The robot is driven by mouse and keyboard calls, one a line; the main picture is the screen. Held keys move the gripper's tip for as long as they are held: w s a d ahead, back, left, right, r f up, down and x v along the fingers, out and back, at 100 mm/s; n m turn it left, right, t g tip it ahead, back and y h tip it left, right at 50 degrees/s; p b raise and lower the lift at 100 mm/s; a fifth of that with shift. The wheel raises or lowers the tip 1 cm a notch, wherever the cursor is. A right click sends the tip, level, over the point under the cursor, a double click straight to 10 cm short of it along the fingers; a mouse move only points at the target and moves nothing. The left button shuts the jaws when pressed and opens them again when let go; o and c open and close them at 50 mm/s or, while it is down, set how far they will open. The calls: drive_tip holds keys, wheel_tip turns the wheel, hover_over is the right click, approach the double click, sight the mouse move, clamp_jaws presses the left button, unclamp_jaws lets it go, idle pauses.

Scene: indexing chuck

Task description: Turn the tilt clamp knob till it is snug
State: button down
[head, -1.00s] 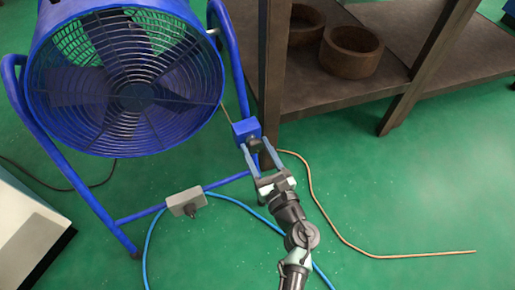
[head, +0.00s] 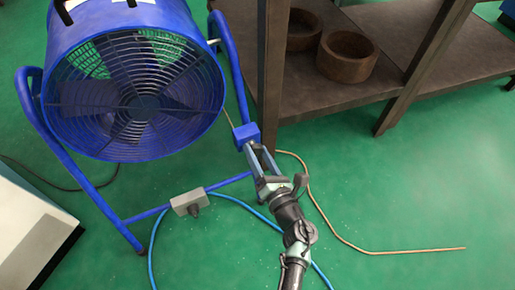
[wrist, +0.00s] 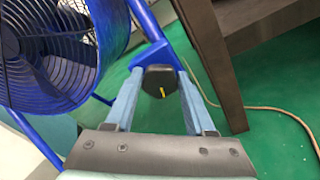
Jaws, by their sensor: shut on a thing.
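The tilt clamp knob (wrist: 158,82) is dark with a short yellow mark, seen end-on in the wrist view. It sits on a blue block (head: 246,133) on the fan's blue stand, beside the blue fan (head: 138,95). My gripper (head: 257,153) reaches the block from below right. In the wrist view, my gripper's (wrist: 160,80) two grey-blue fingers lie on either side of the knob, shut on it. The yellow mark is slightly tilted on the knob's lower part. In the head view the fingers mostly hide the knob.
A brown shelf (head: 420,48) with rusty rings (head: 347,57) stands close right of the knob, its upright (head: 270,75) nearest. A grey switch box (head: 188,202) is on the stand's lower bar. A blue hose (head: 158,225) and a tan cable (head: 340,235) lie on the green floor.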

drive_tip(key=m+p, duration=0.2)
drive_tip(key=m, duration=0.2)
drive_tip(key=shift+m, duration=0.3)
drive_tip(key=m+p, duration=0.1)
drive_tip(key=m, duration=0.3)
drive_tip(key=shift+d+f+p, duration=0.1)
drive_tip(key=shift+p, duration=0.2)
drive_tip(key=m+p, duration=0.1)
drive_tip(key=m, duration=0.3)
drive_tip(key=shift+f+m+y, duration=0.1)
drive_tip(key=shift+m+y, duration=0.2)
drive_tip(key=shift+f+m+p, duration=0.1)
drive_tip(key=shift+m+p, duration=0.2)
drive_tip(key=shift+m, duration=1.4)
drive_tip(key=shift+c, duration=1.4)
unclamp_jaws()
drive_tip(key=p+v, duration=0.5)
drive_tip(key=v, duration=0.8)
